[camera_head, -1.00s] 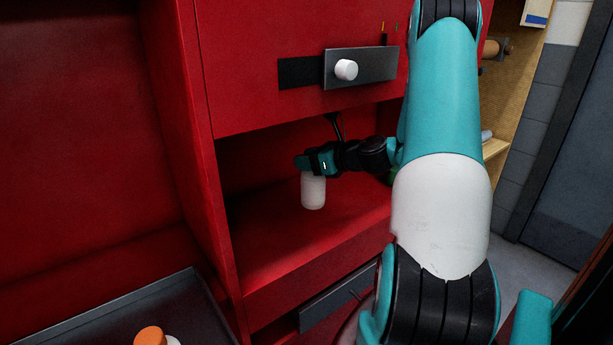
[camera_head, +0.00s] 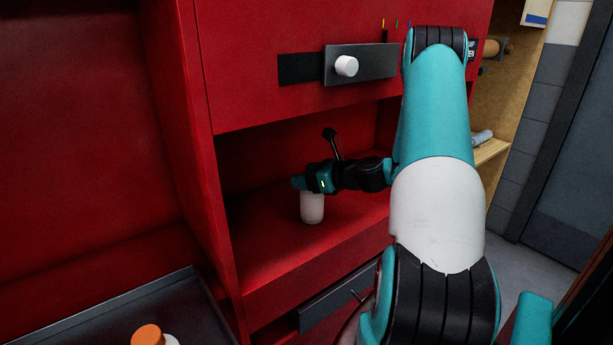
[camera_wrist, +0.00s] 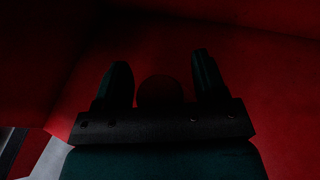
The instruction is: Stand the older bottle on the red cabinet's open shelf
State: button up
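A white bottle (camera_head: 312,208) stands upright on the open shelf (camera_head: 275,240) of the red cabinet (camera_head: 300,105). My gripper (camera_head: 301,183) is at its top, reaching in from the right, and covers its upper part. In the wrist view, the two fingers of my gripper (camera_wrist: 162,72) are spread, with a dark round shape (camera_wrist: 160,91), likely the bottle's top, between them. A gap shows on each side of it. No label or date can be read on the bottle.
A grey tray (camera_head: 105,318) at the lower left holds a white bottle with an orange cap (camera_head: 148,336). A panel with a white knob (camera_head: 346,66) is above the shelf opening. A wooden shelf unit (camera_head: 490,151) stands at the right. The shelf's front left is clear.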

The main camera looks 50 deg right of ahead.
jog(key=shift+r, duration=0.1)
jog(key=shift+s+r, duration=0.1)
jog(key=shift+s, duration=0.1)
jog(key=v, duration=1.1)
jog(key=shift+s, duration=0.3)
jog(key=shift+r, duration=0.1)
